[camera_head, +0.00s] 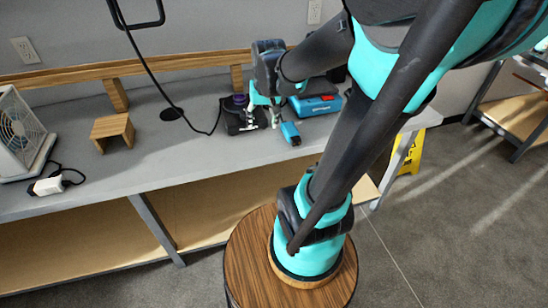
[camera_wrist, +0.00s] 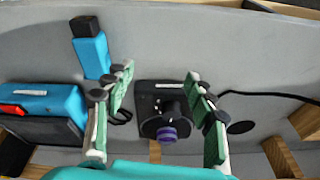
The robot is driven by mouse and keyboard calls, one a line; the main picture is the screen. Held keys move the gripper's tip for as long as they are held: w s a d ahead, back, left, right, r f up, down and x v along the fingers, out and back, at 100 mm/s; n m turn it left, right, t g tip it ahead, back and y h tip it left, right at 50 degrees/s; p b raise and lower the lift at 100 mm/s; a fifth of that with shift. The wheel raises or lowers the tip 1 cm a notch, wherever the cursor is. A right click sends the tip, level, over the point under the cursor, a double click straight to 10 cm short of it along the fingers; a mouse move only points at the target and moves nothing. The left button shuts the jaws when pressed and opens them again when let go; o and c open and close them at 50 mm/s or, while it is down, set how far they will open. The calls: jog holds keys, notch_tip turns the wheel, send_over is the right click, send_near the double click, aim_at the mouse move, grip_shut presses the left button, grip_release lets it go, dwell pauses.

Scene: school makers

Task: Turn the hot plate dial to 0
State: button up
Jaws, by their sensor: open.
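A small black device, which looks like the hot plate (camera_head: 232,117), stands on the grey bench. A purple-banded round part (camera_head: 240,100) is on top of it. In the wrist view the black device (camera_wrist: 150,92) lies between my two fingers, with the purple part (camera_wrist: 167,133) nearer to the palm. Which part is the dial, and its setting, I cannot tell. My gripper (camera_wrist: 160,75) is open, one finger on each side of the device, with gaps visible. In the head view my gripper (camera_head: 263,115) is at the device's right side and partly hides it.
A blue case (camera_head: 316,105) and a small blue object with a black end (camera_head: 290,133) lie close to the right of my gripper. A black cable (camera_head: 165,95) runs left of the device. A wooden stand (camera_head: 112,128) and a white fan (camera_head: 20,135) are farther left.

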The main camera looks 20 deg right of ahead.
jog(key=shift+n+t, duration=0.7)
jog(key=shift+n, duration=0.2)
jog(key=s+f, duration=0.2)
jog(key=s, duration=0.1)
jog(key=s+f, duration=0.3)
jog(key=s+d+f, duration=0.1)
jog(key=s+f, duration=0.1)
jog(key=s, duration=0.1)
jog(key=shift+s+f, duration=0.15)
jog(key=shift+f, duration=0.25)
